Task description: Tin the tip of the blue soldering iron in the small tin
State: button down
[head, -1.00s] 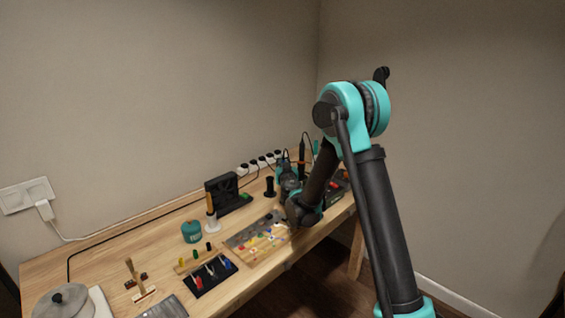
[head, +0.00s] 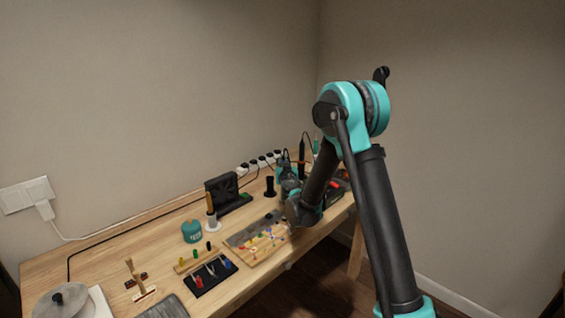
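My gripper (head: 289,182) is low over the right part of the workbench, partly behind my own wrist. Its fingers are too small and hidden to tell whether they are open or hold anything. A dark upright tool with a looping cable (head: 302,151) stands just behind it, and a teal upright piece (head: 316,147) shows beside that. I cannot tell whether either is the blue soldering iron. I cannot pick out the small tin for certain; the area around my gripper is partly covered by my arm.
On the workbench (head: 110,262) are a teal jar (head: 192,231), a black fan-like unit (head: 222,195), a black spool (head: 270,187), a wooden parts board (head: 262,254) and a dark tool tray (head: 212,275). Several plugs line the back edge. Bare wood shows at the left.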

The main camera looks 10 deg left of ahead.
dwell(0.8)
notch_tip(320, 180, up, 7)
dwell(0.9)
jog(key=shift+d, duration=0.1)
jog(key=d+r, duration=0.2)
jog(key=d, duration=0.5)
jog(key=shift+d, duration=0.4)
dwell(0.5)
